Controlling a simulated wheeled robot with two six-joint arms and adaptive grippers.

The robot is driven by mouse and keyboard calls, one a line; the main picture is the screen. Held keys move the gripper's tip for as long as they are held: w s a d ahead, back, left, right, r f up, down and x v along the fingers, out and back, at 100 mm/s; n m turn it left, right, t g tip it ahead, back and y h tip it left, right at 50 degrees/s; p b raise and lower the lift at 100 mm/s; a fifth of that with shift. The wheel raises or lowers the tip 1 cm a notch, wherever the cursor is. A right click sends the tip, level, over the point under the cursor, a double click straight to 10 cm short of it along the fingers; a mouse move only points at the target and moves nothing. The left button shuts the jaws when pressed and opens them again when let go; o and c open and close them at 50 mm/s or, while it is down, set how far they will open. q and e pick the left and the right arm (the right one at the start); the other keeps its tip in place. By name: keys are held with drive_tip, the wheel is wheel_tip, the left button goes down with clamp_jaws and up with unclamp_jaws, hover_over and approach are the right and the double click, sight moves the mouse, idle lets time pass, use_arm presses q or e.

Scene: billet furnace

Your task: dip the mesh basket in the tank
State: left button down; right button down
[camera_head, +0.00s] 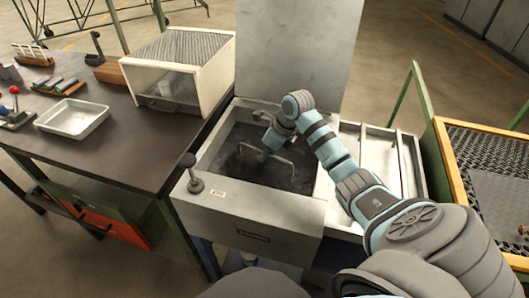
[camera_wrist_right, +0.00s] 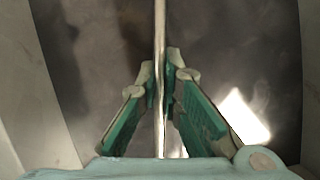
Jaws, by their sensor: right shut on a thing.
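The tank (camera_head: 228,212) is a pale metal box with dark, murky liquid inside. My right gripper (camera_head: 268,150) is over the tank opening, shut on a thin metal bar, the handle of the mesh basket (camera_head: 281,159). In the right wrist view the bar (camera_wrist_right: 160,60) runs between the two green-padded fingers (camera_wrist_right: 163,100), with the dark liquid behind it. Only the handle of the basket shows clearly; the mesh body is hidden in or under the dark liquid. My left gripper is not in view.
A raised lid (camera_head: 290,50) stands behind the tank, and a knob (camera_head: 189,174) rises at its left front corner. A railed drain shelf (camera_head: 385,160) adjoins the right. The left bench holds a mesh-topped box (camera_head: 150,75) and a shallow tray (camera_head: 72,118).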

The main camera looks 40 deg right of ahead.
drive_tip(key=shift+r, duration=0.1)
wheel_tip(320, 180, up, 23)
drive_tip(key=p, duration=1.8)
drive_tip(key=shift+r+p, duration=0.15)
drive_tip(key=shift+p, duration=0.25)
